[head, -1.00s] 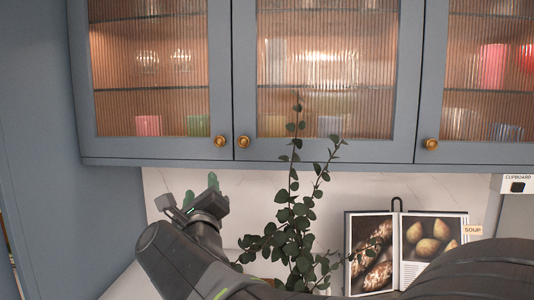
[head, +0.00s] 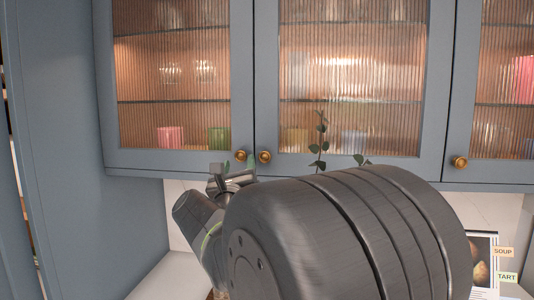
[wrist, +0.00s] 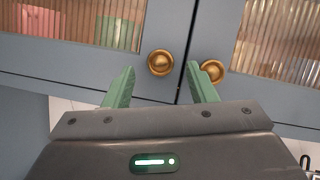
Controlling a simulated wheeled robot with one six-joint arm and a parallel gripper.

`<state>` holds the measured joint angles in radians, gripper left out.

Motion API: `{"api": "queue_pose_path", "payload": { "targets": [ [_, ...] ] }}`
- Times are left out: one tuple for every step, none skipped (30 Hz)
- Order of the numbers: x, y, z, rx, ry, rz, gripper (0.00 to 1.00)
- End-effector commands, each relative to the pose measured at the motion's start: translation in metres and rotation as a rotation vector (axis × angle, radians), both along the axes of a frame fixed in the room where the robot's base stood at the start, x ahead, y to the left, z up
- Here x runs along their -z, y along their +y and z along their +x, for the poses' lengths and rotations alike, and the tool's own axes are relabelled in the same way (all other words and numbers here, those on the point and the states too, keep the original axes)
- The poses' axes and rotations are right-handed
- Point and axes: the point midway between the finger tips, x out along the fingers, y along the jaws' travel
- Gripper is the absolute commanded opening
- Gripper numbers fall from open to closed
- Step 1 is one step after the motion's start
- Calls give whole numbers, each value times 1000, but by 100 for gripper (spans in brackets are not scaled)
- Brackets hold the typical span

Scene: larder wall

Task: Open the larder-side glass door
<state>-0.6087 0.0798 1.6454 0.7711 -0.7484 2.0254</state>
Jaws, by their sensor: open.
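The left glass door (head: 105,80) and the middle glass door (head: 434,90) of the blue-grey wall cabinet are both shut, with ribbed panes. The left door's brass knob (head: 240,155) sits at its lower right corner; the middle door's brass knob (head: 264,157) is close beside it. My gripper (head: 238,164) is open and empty just below the knobs, partly hidden by my arm. In the wrist view, the left knob (wrist: 161,62) appears between the green fingertips of my gripper (wrist: 160,72). The middle door's knob (wrist: 211,71) shows beside the right finger, partly covered. Contact cannot be made out.
A third glass door with a brass knob (head: 459,162) is at the right. A tall blue-grey panel (head: 85,130) stands at the left. Plant leaves (head: 320,140) rise behind my arm in front of the middle door. An open book (head: 483,262) is mostly hidden at lower right.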

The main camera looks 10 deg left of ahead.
Motion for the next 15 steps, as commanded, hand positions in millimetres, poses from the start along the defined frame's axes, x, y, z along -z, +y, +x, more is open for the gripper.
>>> {"api": "queue_pose_path", "payload": {
  "targets": [
    [-5, 0, 8, 2, 2, -1, 52],
    [-6, 1, 11, 2, 1, -2, 52],
    [-8, 1, 15, 2, 1, -1, 52],
    [-9, 1, 17, 2, 1, -1, 52],
    [-9, 1, 20, 2, 1, -1, 52],
    [-10, 2, 22, 2, 1, -1, 52],
    [-10, 2, 24, 0, 0, -1, 52],
    [-11, 2, 25, 0, 0, -1, 52],
    [-11, 2, 26, 0, 0, -1, 52],
    [-11, 2, 26, 0, 0, -1, 52],
    [-11, 2, 27, 0, -1, -1, 52],
    [-11, 2, 27, 0, -1, -1, 52],
    [-11, 2, 27, 0, -1, -1, 52],
    [-11, 2, 27, 0, -1, -1, 52],
    [-11, 2, 27, 0, -1, -1, 52]
  ]
}}
